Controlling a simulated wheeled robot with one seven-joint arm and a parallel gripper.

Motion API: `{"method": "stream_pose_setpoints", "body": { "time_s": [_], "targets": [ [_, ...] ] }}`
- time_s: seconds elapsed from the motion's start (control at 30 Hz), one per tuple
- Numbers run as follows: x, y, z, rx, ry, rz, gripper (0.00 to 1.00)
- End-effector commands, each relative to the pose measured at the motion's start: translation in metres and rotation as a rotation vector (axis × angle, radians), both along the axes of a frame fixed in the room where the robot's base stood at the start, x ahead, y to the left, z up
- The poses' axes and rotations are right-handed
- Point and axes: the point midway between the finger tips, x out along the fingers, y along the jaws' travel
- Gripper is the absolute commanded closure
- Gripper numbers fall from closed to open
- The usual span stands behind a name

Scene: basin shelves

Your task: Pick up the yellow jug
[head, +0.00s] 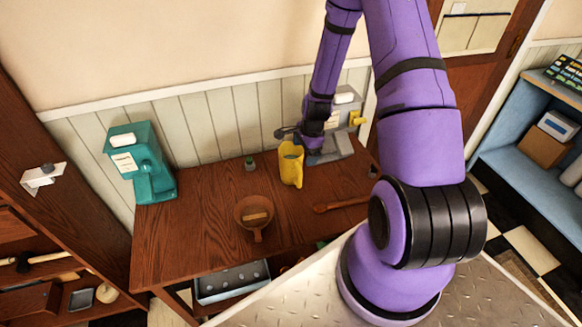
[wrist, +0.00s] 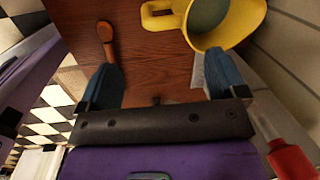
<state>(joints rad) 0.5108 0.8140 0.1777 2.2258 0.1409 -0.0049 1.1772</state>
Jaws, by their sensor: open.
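The yellow jug (head: 291,165) stands upright on the brown wooden table, near its back right. In the wrist view the jug (wrist: 243,24) is at the top right, with its open mouth showing and its handle pointing left. My gripper (wrist: 163,78) is open, with two blue fingers spread apart and nothing between them but table. The right finger is just below the jug in that picture; I cannot tell whether they touch. In the head view my gripper is partly hidden by my wrist, just above and beside the jug.
A brown pan (head: 246,213) and a wooden spoon (head: 341,204) lie on the table (head: 200,228). A small green-topped item (head: 249,164) stands left of the jug. A teal dispenser (head: 147,170) is at the left and a grey machine (head: 336,149) behind my gripper. The panelled wall is close behind.

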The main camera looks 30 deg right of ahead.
Motion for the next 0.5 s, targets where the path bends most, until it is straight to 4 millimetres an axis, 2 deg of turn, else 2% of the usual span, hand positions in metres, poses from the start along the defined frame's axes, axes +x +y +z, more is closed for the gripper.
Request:
{"method": "stream_pose_setpoints", "body": {
  "time_s": [0.33,0.5],
  "targets": [
    [0.005,0.003,-0.041,0.003,0.004,-0.005,0.10],
    [0.007,0.004,-0.053,0.002,0.002,-0.005,0.10]
  ]
}}
